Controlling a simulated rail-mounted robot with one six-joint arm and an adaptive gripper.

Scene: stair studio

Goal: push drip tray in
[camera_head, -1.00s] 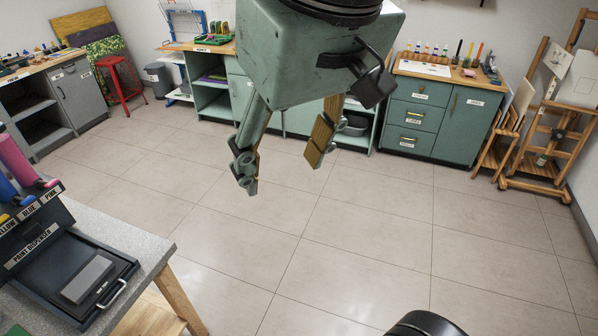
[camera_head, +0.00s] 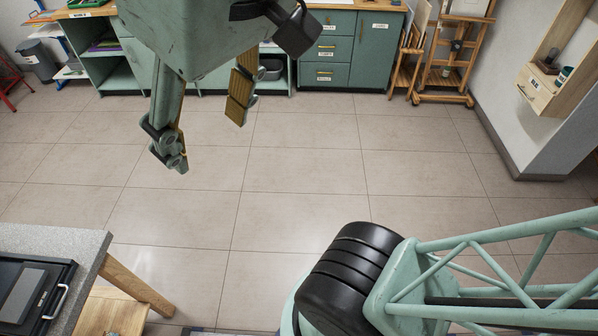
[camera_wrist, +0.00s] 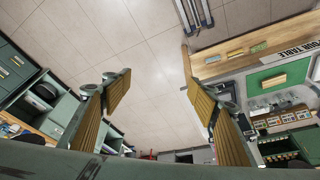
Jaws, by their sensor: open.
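The drip tray (camera_head: 60,303) is the dark tray at the lower left of the head view, on the grey speckled counter. It has a metal handle at its right front, and the left edge of the picture cuts it off. A grey slab (camera_head: 24,298) lies in it. My gripper (camera_head: 205,140) is open and empty, high over the floor in the upper left of the head view, well apart from the tray. In the wrist view my gripper (camera_wrist: 158,90) has its fingers wide apart with only floor between them. The tray is not clear in the wrist view.
The grey counter (camera_head: 75,238) stands on wooden legs with a low wooden shelf. Green cabinets (camera_head: 330,50) line the back wall, with an easel (camera_head: 450,50) beside them. A wooden wall shelf (camera_head: 545,85) hangs at right. The tiled floor in the middle is clear.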

